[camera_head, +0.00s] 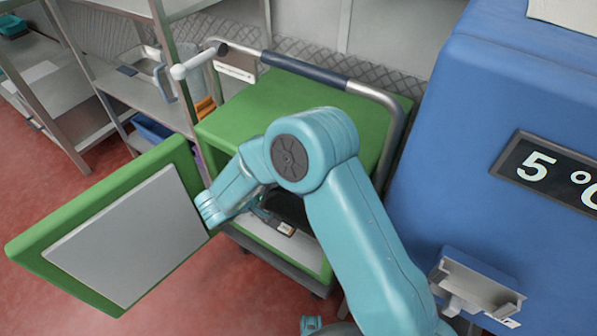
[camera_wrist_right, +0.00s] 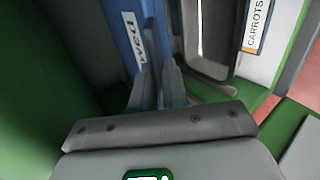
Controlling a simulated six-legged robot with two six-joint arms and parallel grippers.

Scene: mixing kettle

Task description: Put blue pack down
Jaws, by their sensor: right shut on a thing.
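Whether the pack touches the cart's floor cannot be told. My left gripper is not in view.
The cart's green door (camera_head: 125,240) stands open to the left. A large blue appliance (camera_head: 470,130) with a temperature display stands at the right. Metal shelves (camera_head: 150,95) stand behind at the left.

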